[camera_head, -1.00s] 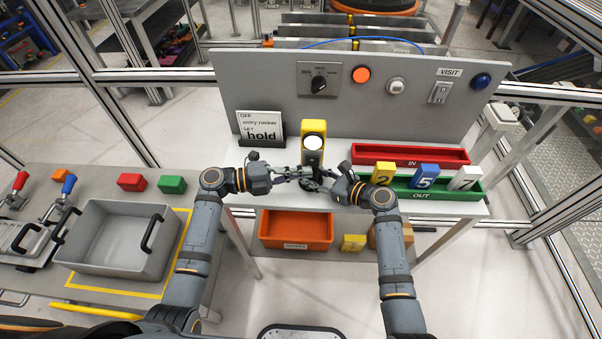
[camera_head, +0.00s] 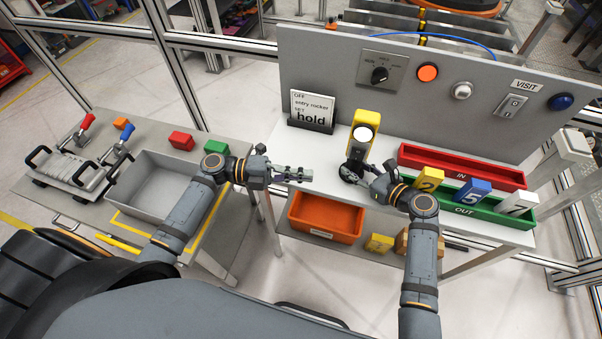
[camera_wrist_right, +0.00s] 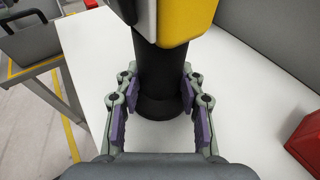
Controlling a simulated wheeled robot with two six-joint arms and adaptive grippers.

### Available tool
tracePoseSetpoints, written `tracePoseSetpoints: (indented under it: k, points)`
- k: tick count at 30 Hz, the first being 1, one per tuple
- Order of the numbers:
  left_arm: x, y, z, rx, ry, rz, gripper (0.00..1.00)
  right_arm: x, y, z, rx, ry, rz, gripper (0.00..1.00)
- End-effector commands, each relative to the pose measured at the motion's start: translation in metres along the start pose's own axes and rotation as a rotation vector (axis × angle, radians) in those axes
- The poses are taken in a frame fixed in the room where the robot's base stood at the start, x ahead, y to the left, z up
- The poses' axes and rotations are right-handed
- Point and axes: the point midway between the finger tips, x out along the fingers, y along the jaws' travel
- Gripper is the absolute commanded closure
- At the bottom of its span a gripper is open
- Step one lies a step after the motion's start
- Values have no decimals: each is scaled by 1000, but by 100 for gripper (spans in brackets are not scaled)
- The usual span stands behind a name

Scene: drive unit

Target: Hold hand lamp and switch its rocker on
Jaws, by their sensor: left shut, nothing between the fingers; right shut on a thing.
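The hand lamp (camera_head: 367,133) stands upright on the white table, with a yellow head, a round white lens that looks bright, and a black handle. My right gripper (camera_head: 362,176) is shut on the black handle low down. The right wrist view shows its purple pads (camera_wrist_right: 155,108) on both sides of the handle (camera_wrist_right: 160,65), just above the wider base. I cannot make out the lamp's rocker in either view. My left gripper (camera_head: 308,175) is shut and empty, left of the lamp and apart from it, over the table's front left edge.
A sign (camera_head: 312,106) reading "hold" stands behind on the left. A grey panel (camera_head: 330,70) carries a rotary switch (camera_head: 380,74), buttons and a VISIT rocker switch (camera_head: 511,106). Red IN tray (camera_head: 462,167) and green OUT tray (camera_head: 475,212) with numbered tags are right of the lamp.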

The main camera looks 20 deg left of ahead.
Motion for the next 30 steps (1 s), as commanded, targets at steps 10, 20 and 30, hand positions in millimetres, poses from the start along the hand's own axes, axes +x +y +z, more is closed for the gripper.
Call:
tracePoseSetpoints:
  k: [10,20,30]
  points:
    - [-3,0,0,0,0,-1,100,0,0,0,0,1,0,79]
    - [-3,0,0,0,0,-1,100,0,0,0,0,1,0,35]
    - [-3,0,0,0,0,-1,100,-8,-1,-1,-2,2,-2,35]
